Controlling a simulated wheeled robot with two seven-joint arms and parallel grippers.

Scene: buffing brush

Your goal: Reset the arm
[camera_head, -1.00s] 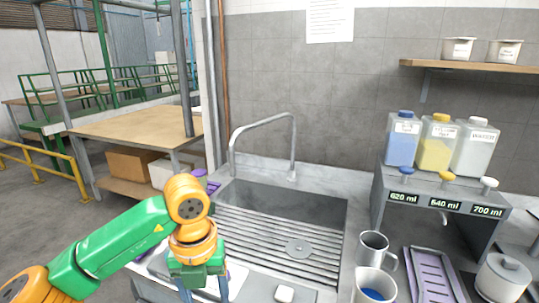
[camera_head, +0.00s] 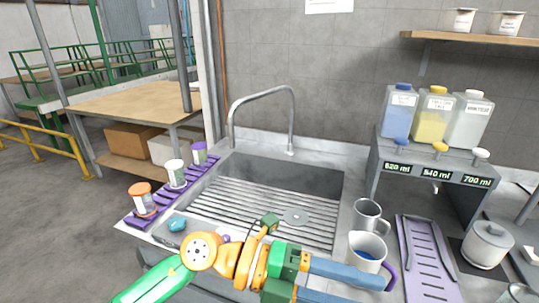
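My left arm, green and orange, comes in from the lower left. Its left gripper (camera_head: 362,291) points right at the bottom middle, its two blue-grey fingers apart with nothing seen between them. The lower finger is partly cut off by the frame's bottom edge. My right gripper is not in view.
A sink (camera_head: 262,200) with a slatted rack and faucet (camera_head: 292,120) lies behind the arm. Jars stand on a purple strip (camera_head: 160,207) at left. A metal mug (camera_head: 367,214), purple tray (camera_head: 425,255), lidded pot (camera_head: 487,243) and dispenser stand (camera_head: 440,171) occupy the right.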

